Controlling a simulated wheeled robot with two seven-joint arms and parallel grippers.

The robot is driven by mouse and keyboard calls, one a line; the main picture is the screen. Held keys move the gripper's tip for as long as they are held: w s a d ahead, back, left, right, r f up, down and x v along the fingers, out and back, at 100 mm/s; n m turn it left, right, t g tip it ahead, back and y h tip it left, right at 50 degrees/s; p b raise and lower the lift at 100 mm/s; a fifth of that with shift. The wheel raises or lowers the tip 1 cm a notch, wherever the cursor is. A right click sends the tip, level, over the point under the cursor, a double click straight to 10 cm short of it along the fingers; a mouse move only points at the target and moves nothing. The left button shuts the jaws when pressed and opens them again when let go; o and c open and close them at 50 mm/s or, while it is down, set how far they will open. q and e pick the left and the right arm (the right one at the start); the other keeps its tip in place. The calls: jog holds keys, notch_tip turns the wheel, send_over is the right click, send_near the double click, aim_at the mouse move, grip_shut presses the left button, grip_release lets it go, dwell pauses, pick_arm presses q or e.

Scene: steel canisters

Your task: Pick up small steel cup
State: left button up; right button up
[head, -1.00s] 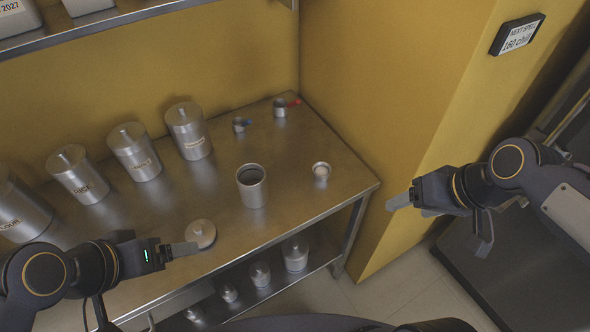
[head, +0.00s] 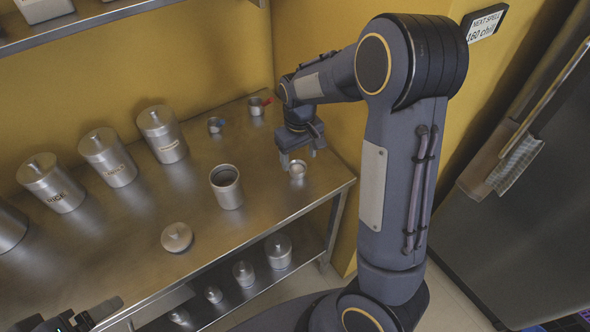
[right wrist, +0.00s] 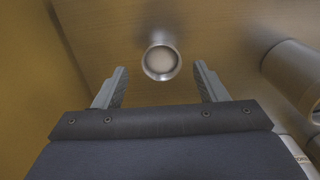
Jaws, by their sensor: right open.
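The small steel cup (head: 297,170) stands upright on the steel table near its right end. In the right wrist view the cup (right wrist: 160,62) is seen from above, with a bright rim and a pale interior. My right gripper (head: 301,151) is open and points down just above the cup. In the right wrist view its fingers (right wrist: 160,70) are on either side of the cup's line, apart from it, with nothing between them. My left gripper (head: 88,316) is partly visible at the bottom left edge, and its jaws are unclear.
An open steel canister (head: 226,188) stands left of the cup, with a loose lid (head: 177,237) nearer me. Lidded canisters (head: 107,156) line the back left. A yellow wall (right wrist: 22,90) is close beside the gripper.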

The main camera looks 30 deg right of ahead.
aim_at(298, 163)
jog(key=f, duration=0.3)
jog(key=shift+w+f, duration=0.25)
jog(key=shift+f, duration=0.05)
jog(key=c, duration=1.1)
